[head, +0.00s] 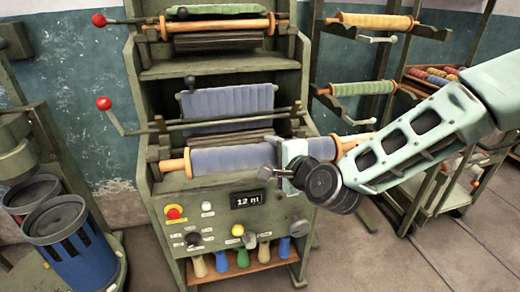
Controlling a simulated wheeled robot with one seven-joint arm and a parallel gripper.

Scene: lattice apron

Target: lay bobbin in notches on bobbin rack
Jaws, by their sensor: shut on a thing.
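A long bobbin wound in blue (232,159), with wooden ends, lies roughly level across the front of the green machine. My gripper (288,163) is shut on it near its right part and hides some of it. A wooden end shows beyond the gripper. The bobbin's left end is close to the machine's side bracket; I cannot tell whether it touches. The bobbin rack (311,63) stands right of the machine. It carries a yellow bobbin (375,21) on its upper arms and a green bobbin (362,88) below. My arm hides the rack's lower part.
The machine (150,195) has red-knobbed levers (103,103) on its left and a control panel (230,222) below the bobbin. Blue bins (70,240) stand at the left. A cart with coloured spools (432,77) stands at the right. Floor (440,255) is open at lower right.

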